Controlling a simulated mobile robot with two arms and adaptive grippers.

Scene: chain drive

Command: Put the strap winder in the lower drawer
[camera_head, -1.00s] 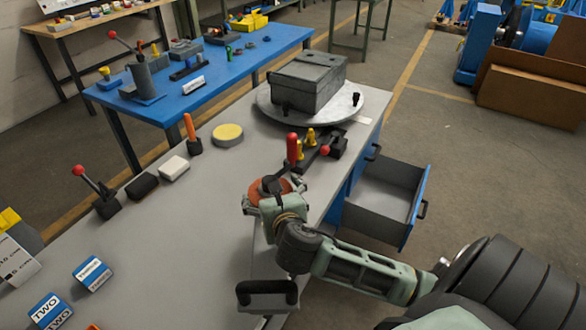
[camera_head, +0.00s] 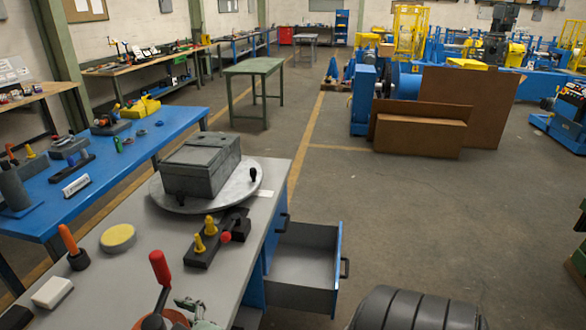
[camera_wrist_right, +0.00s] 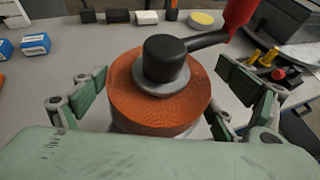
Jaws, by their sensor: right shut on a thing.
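The strap winder is an orange roll (camera_wrist_right: 160,95) with a black crank and a red handle (camera_head: 160,267). It stands at the bottom edge of the head view, over the grey bench top, partly cut off. My right gripper (camera_head: 195,312) is at its right side there. In the right wrist view my right gripper's fingers (camera_wrist_right: 155,105) lie on both sides of the roll, shut on it. I cannot tell whether the winder touches the bench. The lower drawer (camera_head: 303,255) is pulled open and looks empty. A handle (camera_head: 283,222) shows above it. My left gripper is out of view.
A turntable (camera_head: 245,185) with a grey box (camera_head: 200,165) stands at the bench's far end. A dark block with yellow pegs (camera_head: 210,240) and a red knob lies between winder and turntable. A yellow disc (camera_head: 118,238) sits at left.

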